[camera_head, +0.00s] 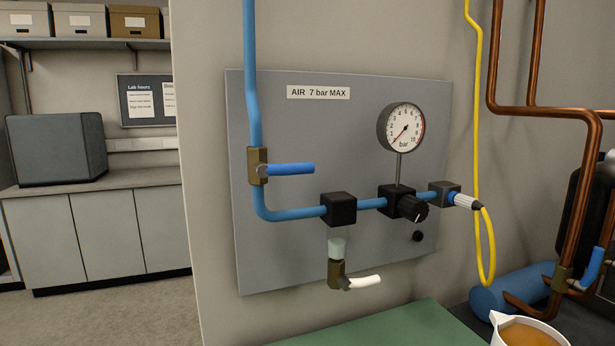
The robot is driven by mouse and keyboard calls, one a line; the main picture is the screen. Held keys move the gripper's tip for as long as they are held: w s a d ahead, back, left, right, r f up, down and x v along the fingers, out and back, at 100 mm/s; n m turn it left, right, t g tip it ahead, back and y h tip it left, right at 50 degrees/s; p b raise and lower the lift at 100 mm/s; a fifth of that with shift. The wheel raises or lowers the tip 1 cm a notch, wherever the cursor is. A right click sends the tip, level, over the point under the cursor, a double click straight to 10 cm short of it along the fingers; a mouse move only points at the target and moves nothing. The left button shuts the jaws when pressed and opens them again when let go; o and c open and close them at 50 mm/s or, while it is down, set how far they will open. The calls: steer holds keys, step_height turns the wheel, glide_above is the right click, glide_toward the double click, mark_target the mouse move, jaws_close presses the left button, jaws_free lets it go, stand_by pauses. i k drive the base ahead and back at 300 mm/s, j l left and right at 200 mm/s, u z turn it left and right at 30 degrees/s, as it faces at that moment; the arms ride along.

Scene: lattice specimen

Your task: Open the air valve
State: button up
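The air valve (257,175) is a brass body on the vertical blue pipe at the left of a grey panel labelled "AIR 7 bar MAX". Its blue lever (291,169) points right, crosswise to the pipe. A round pressure gauge (405,127) is on the panel to the right; its needle seems to point to the lower left, near the low end. My gripper is not in view.
Below the panel's black filter block (338,209) hangs a small brass drain valve with a white lever (364,282). A black regulator knob (412,208) and a yellow hose (479,120) are to the right. A jug (526,333), blue cylinder (512,290) and copper pipes stand lower right.

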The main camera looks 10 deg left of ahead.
mark_target(263, 170)
steer(key=i+l+u, duration=0.2)
steer(key=l, duration=0.15)
steer(key=i+l+u, duration=0.15)
steer(key=l, duration=0.25)
steer(key=i+l+u, duration=0.2)
steer(key=l, duration=0.2)
steer(key=k, duration=0.05)
